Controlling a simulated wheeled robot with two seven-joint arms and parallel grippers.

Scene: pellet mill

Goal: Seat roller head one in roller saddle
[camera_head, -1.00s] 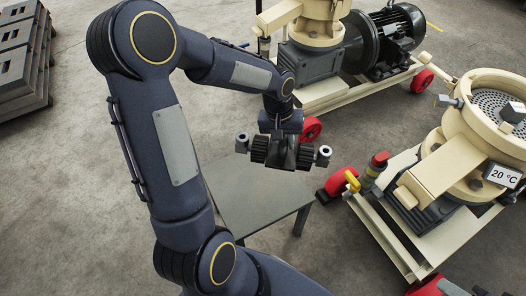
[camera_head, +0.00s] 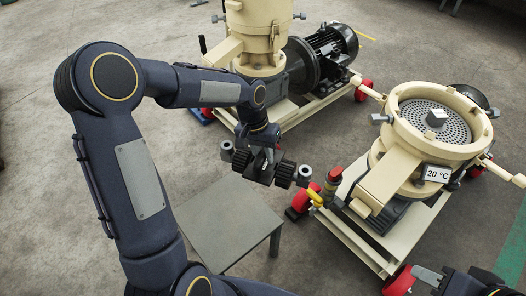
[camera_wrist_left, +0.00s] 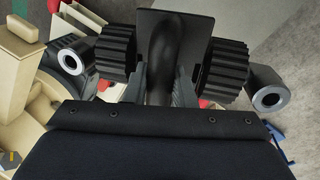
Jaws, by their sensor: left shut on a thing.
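My left gripper (camera_head: 262,160) is shut on a roller head, which has two black ribbed rollers (camera_head: 284,174) and grey ring-like ends (camera_head: 303,176). It is held in the air above a small grey table, tilted down to the right. In the left wrist view the fingers grip its middle, between the ribbed rollers (camera_wrist_left: 229,72), with a dark plate (camera_wrist_left: 202,22) beyond. The open cream mill (camera_head: 395,160) stands to the right, apart from the roller head. A grey block (camera_head: 437,118) sits mid-die; I cannot tell whether it is the saddle. My right gripper (camera_head: 440,278) is partly visible at the lower right edge.
The small grey table (camera_head: 215,225) stands below the held roller head. Another cream mill (camera_head: 255,45) with a black motor (camera_head: 322,55) stands behind.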

